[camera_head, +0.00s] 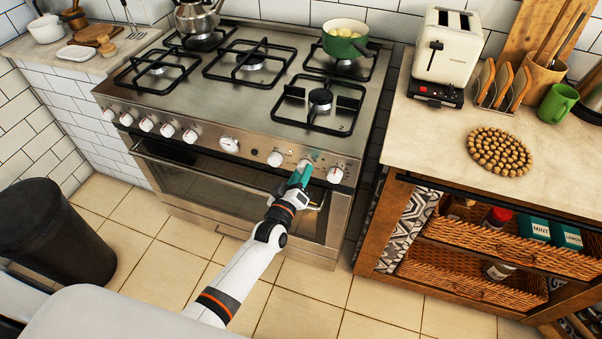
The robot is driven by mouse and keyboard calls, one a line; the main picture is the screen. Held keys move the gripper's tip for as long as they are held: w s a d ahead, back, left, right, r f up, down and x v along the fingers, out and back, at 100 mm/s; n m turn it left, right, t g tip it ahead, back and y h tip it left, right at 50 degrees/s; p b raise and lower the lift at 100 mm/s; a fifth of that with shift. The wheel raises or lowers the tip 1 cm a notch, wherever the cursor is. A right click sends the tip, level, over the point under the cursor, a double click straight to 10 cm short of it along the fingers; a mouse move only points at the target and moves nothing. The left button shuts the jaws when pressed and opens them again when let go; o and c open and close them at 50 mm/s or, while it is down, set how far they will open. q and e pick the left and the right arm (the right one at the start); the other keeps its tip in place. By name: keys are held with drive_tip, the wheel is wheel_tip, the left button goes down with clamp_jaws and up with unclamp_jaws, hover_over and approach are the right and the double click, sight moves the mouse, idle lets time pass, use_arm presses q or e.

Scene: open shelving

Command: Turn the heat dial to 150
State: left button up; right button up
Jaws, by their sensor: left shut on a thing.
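The stove (222,118) has a row of white knobs along its front panel. My left gripper (301,174) has teal fingers and reaches from below to the right part of this panel. It is shut on a white dial (304,165), which it partly covers. Another white knob (335,175) is just to the right, and one more knob (275,158) is to the left. A larger dial (229,145) sits near the middle of the panel. The dial markings are too small to read. My right gripper is not in view.
The oven door handle (200,172) runs below the knobs, close to my left arm. A green pot (344,46) and a kettle (197,18) stand on the stove. A wooden counter unit (395,225) is at right, a dark bin (52,238) at left. Tiled floor between is clear.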

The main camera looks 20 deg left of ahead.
use_arm(q)
drive_tip(key=shift+m, duration=0.3)
idle(0.4)
drive_tip(key=o, duration=1)
drive_tip(key=s, duration=0.8)
drive_tip(key=s+a, duration=0.1)
drive_tip(key=s, duration=0.3)
drive_tip(key=shift+f, duration=0.2)
